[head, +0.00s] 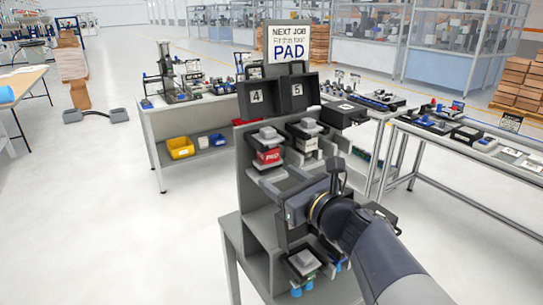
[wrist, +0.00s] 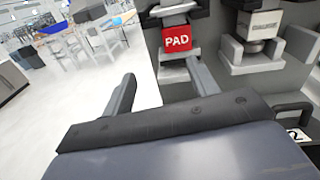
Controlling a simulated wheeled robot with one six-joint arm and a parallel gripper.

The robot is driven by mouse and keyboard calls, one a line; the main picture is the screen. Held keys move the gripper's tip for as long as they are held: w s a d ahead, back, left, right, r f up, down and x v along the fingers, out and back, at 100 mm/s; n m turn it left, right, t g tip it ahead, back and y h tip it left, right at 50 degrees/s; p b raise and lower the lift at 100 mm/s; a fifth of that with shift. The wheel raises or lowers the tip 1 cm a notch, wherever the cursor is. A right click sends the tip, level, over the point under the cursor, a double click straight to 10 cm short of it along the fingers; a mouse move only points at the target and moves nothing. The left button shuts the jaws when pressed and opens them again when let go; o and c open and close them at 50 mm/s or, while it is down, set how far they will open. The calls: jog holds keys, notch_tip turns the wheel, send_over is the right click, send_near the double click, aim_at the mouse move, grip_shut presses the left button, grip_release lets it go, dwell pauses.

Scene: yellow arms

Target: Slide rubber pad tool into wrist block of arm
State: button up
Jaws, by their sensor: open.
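The pad tool shows its red PAD label (head: 268,157) in a holder on the upper left of a grey rack (head: 246,185). In the wrist view the label (wrist: 177,42) is just beyond my gripper (wrist: 162,85), slightly right of the middle of the gap. The fingers are apart with nothing between them. The right finger is close below the label; I cannot tell whether it touches the holder. In the head view my gripper (head: 298,203) is in front of the rack, below the label. No arm with a wrist block is recognisable in these frames.
A second tool with a pale label (head: 306,144) sits right of the pad tool. Blue-cupped tools (head: 303,266) are lower down. Black boxes (head: 257,98) and a PAD sign (head: 289,43) top the rack.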

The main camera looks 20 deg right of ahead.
aim_at(272, 154)
jog(key=shift+m+t+h, duration=0.4)
jog(key=shift+m+h, duration=0.2)
jog(key=shift+m, duration=0.3)
jog(key=w, duration=0.3)
jog(key=w+r+b, duration=0.1)
jog(key=w, duration=0.6)
jog(key=shift+a+r, duration=0.2)
jog(key=shift+a, duration=0.1)
jog(key=shift+s, duration=0.1)
jog(key=c, duration=1.2)
grip_shut()
jog(key=shift+r, duration=0.2)
jog(key=shift+r, duration=0.25)
jog(key=shift+b, duration=0.35)
